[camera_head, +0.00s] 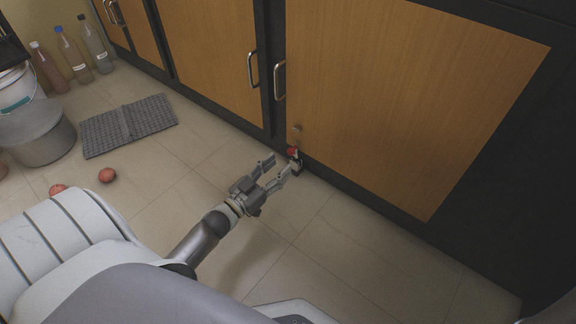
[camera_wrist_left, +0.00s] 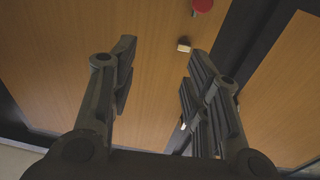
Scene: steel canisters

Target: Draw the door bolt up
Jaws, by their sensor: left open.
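The door bolt shows as a small red knob (camera_head: 292,151) low on the edge of a wooden cabinet door, with a small metal piece (camera_head: 297,128) above it. In the left wrist view the red knob (camera_wrist_left: 202,5) is cut by the top edge, and a small pale piece (camera_wrist_left: 184,45) shows between the fingers near the right one. My left gripper (camera_head: 280,167) is open beside the bolt, close to the floor; its fingers (camera_wrist_left: 160,62) point at the door with nothing between them. I cannot tell whether a finger touches the bolt. My right gripper is not in view.
The wooden cabinet door (camera_head: 400,90) stands closed in a dark frame, with metal handles (camera_head: 279,80) above the bolt. A grey mat (camera_head: 128,124), red balls (camera_head: 107,175), a bucket (camera_head: 38,130) and bottles (camera_head: 75,60) are at the left. The tiled floor around my gripper is clear.

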